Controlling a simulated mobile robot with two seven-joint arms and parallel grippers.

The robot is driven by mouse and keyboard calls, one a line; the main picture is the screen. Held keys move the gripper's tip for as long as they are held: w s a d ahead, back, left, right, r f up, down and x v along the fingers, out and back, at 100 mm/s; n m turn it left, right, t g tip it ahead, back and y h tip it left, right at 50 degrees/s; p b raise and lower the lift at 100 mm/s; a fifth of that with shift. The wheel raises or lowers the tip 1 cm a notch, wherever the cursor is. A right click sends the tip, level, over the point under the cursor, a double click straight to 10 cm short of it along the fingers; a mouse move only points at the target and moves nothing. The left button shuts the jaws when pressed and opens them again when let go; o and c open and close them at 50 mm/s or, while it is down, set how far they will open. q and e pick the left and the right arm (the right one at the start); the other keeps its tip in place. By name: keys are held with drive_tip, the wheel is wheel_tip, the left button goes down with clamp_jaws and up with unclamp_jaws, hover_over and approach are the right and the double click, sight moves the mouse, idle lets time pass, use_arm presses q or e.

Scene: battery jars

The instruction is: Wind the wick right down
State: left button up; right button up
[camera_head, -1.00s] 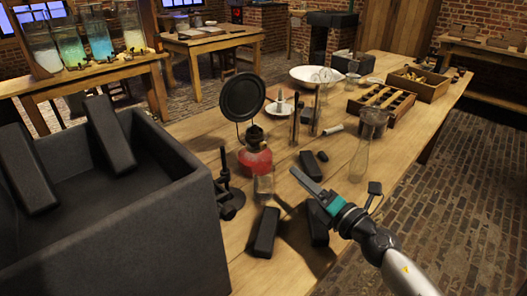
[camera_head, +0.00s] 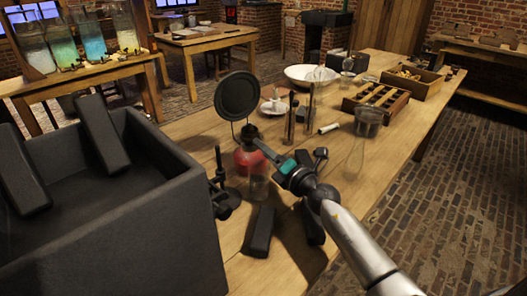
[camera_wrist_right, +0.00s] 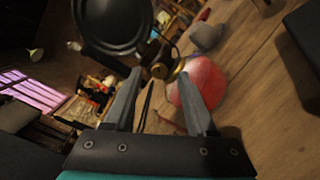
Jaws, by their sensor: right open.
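The red lamp (camera_head: 247,163) stands on the wooden table in the middle of the head view, with a black round reflector disc (camera_head: 238,97) above it. My right gripper (camera_head: 288,150) is open beside the lamp on its right, one finger reaching toward the burner. In the right wrist view the red lamp body (camera_wrist_right: 203,82) shows partly behind the right finger. A brass burner part (camera_wrist_right: 162,69) shows just beyond and between the open fingertips. I see nothing held between the fingers. The wick itself cannot be made out. My left gripper is not in view.
A large dark box (camera_head: 115,235) fills the left front. A dark upright stand (camera_head: 221,185) is close to the lamp's left. Dark blocks (camera_head: 262,232) lie in front of the lamp.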

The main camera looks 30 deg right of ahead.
drive_tip(key=shift+w+a, duration=0.1)
drive_tip(key=shift+w, duration=0.4)
clamp_jaws()
idle(0.3)
